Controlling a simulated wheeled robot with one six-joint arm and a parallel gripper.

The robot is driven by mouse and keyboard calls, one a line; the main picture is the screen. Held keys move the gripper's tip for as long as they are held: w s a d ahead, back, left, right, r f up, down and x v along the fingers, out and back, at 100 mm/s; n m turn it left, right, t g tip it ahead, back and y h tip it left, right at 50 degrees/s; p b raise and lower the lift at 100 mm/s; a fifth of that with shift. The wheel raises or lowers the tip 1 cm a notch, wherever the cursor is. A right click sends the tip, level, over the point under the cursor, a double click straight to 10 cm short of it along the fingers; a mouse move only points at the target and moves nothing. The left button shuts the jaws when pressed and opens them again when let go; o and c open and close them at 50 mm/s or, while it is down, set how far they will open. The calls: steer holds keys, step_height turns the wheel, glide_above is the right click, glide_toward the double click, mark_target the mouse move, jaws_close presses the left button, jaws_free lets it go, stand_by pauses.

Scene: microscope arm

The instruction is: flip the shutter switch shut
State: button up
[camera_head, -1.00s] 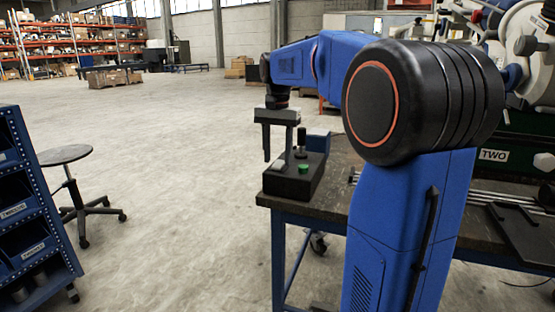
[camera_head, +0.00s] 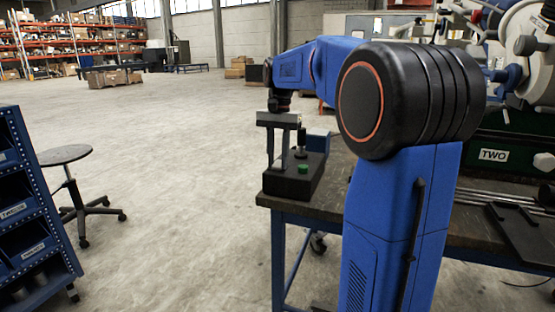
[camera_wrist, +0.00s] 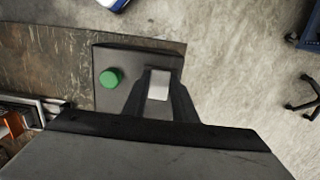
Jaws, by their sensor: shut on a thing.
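A small pale grey rocker, which I take to be the shutter switch (camera_wrist: 158,90), sits on a black control box (camera_head: 300,187) at the near left corner of the workbench. In the wrist view the box's top (camera_wrist: 112,57) lies under my fingers. My gripper (camera_head: 276,163) points down at the box. In the wrist view my gripper (camera_wrist: 158,76) has one finger on each side of the switch and is shut on it.
A green button (camera_head: 303,169) is on the same box, beside my fingers; it also shows in the wrist view (camera_wrist: 111,78). A dark upright post (camera_head: 301,139) and a blue block (camera_head: 318,140) stand close behind. A stool (camera_head: 66,155) stands on open floor at left.

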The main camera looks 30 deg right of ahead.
steer(key=shift+w+d+g+y, duration=0.15)
steer(key=shift+d+g+y, duration=0.05)
steer(key=shift+g+y, duration=0.5)
steer(key=shift+w+d+g+y, duration=0.2)
steer(key=shift+g+y, duration=0.3)
steer(key=shift+y, duration=0.3)
steer(key=o, duration=1)
steer(key=shift+o, duration=0.2)
steer(key=shift+r, duration=0.1)
